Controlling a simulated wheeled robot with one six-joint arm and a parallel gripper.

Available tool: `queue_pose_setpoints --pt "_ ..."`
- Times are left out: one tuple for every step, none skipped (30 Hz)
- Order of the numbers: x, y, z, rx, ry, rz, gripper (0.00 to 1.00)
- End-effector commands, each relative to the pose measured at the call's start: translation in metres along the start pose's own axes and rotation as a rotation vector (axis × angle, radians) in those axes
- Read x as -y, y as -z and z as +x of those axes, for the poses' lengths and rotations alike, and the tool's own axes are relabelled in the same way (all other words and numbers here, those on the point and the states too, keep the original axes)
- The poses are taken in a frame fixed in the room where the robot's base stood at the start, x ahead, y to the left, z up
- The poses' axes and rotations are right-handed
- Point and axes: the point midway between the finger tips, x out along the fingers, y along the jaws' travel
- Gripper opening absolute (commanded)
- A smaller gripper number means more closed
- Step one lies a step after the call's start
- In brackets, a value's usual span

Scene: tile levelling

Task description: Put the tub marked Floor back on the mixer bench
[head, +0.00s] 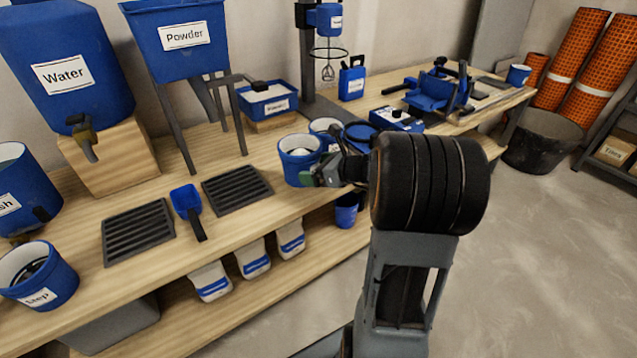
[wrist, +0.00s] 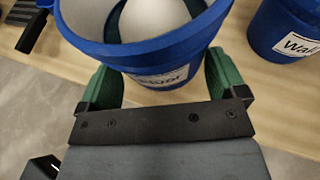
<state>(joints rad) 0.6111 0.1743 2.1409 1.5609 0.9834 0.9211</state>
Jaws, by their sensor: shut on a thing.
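The blue tub (head: 299,163) is at the front edge of the mixer bench (head: 250,215) in the head view. In the wrist view the same tub (wrist: 150,58) sits between my green fingers, its white label partly hidden but seeming to read Floor. Pale content and a dark curved shape show inside it. My gripper (head: 314,178) is shut on the tub's near side; it also shows in the wrist view (wrist: 163,84). I cannot tell whether the tub's base touches the bench. A second blue tub, marked Wall (wrist: 284,32), stands to the right in the wrist view.
Another blue tub (head: 325,126) stands just behind. Dark grates (head: 237,189) and a blue scoop (head: 187,201) lie to the left. The Powder hopper (head: 178,40) and mixer stand (head: 306,60) rise behind. A blue box (head: 397,119) is to the right. White-and-blue bags (head: 252,258) sit below.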

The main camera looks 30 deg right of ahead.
Motion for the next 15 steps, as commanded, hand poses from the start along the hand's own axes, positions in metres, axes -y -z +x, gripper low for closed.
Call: queue_pose_setpoints --pt "0.003 0.001 0.001 0.004 0.002 -0.001 0.29" --pt "0.003 0.001 0.001 0.004 0.002 -0.001 0.29" --pt "0.004 0.002 0.001 0.004 0.002 -0.001 0.29" --pt "0.004 0.002 0.001 0.004 0.002 -0.001 0.29" --pt "0.005 0.002 0.002 0.004 0.002 -0.001 0.29" --pt "0.005 0.003 0.002 0.004 0.002 -0.001 0.29" --pt "0.006 0.004 0.003 0.004 0.002 -0.001 0.29" --pt "0.007 0.005 0.003 0.004 0.002 -0.001 0.29" --pt "0.009 0.007 0.004 0.004 0.003 -0.001 0.29" --pt "0.011 0.01 0.006 0.004 0.003 -0.001 0.29" --pt "0.013 0.012 0.007 0.004 0.003 -0.001 0.29" --pt "0.013 0.018 0.009 0.003 0.002 -0.001 0.29" --pt "0.013 0.022 0.011 0.003 0.002 -0.001 0.29" --pt "0.013 0.026 0.013 0.003 0.002 -0.001 0.29" --pt "0.013 0.031 0.015 0.003 0.002 0.0 0.29"
